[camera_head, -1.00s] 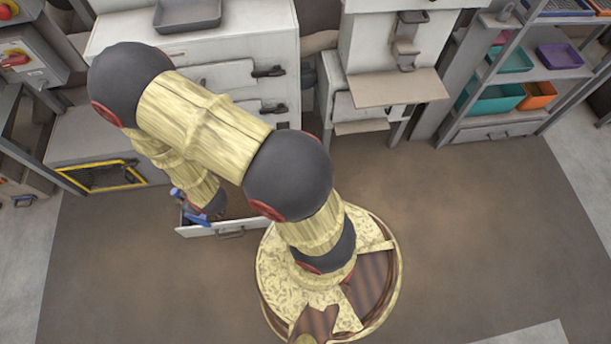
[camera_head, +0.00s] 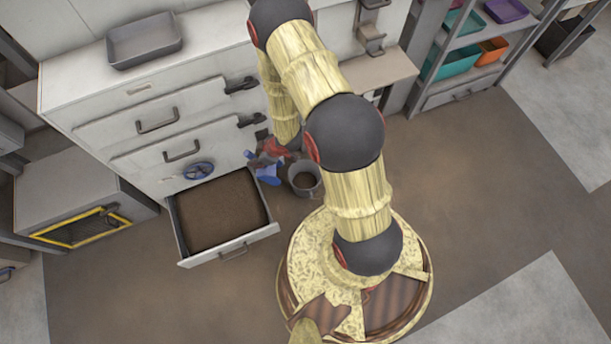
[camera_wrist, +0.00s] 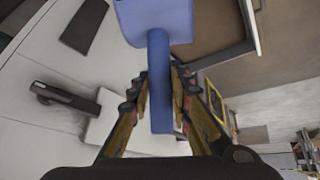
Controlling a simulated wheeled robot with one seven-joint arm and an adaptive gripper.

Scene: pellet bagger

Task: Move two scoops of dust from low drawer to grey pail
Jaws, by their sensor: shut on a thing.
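The low drawer (camera_head: 250,240) is pulled open at the machine's base, with a bed of brown dust (camera_head: 222,210) in it. Its edge also shows in the wrist view (camera_wrist: 250,25). The grey pail (camera_head: 318,186) stands upright on the floor right of the drawer, and brown shows inside it. My gripper (camera_wrist: 160,95) is shut on the handle of the blue scoop (camera_wrist: 160,75). In the head view the scoop (camera_head: 268,175) is between drawer and pail, close to the pail's left side and apparently tilted. I cannot tell whether dust is in it.
A blue handwheel (camera_head: 199,170) sits on the machine front above the drawer. Closed drawer fronts with handles (camera_head: 158,122) are higher up. A grey tray (camera_head: 145,42) rests on top. A yellow-framed opening (camera_head: 82,228) is at left. Floor in front is clear.

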